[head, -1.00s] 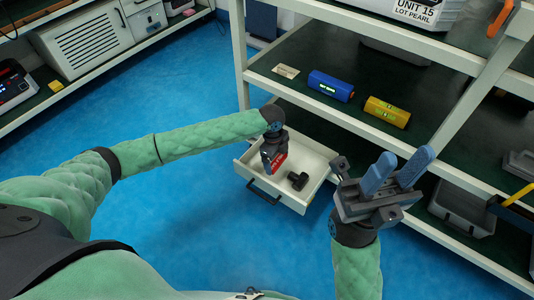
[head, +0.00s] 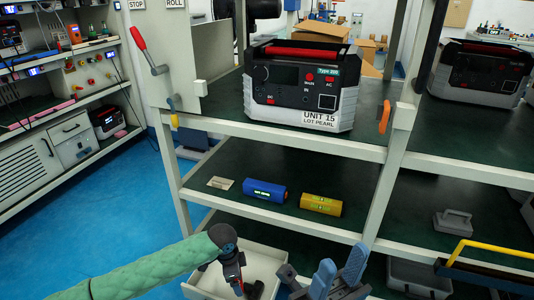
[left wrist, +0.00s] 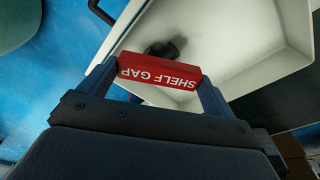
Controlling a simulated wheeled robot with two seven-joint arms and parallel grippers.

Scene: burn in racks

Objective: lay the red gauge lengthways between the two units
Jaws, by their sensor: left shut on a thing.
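The red gauge (left wrist: 160,77), marked SHELF GAP, is held across the fingers of my left gripper (left wrist: 158,84) in the left wrist view, over the open white drawer. In the head view my left gripper (head: 234,272) is low over that drawer and mostly hides the gauge. One unit (head: 305,88), labelled UNIT 15 LOT PEARL, stands on the upper shelf. A similar dark unit (head: 478,72) stands further right, beyond a rack post. My right gripper (head: 338,272), with blue fingers spread apart, is open and empty in front of the lower shelf.
A blue gauge (head: 265,191) and a yellow gauge (head: 321,205) lie on the middle shelf beside a small card (head: 220,183). The drawer (head: 205,281) holds a black object. The rack post (head: 392,150) rises between the units. An orange handle (head: 384,117) hangs by it.

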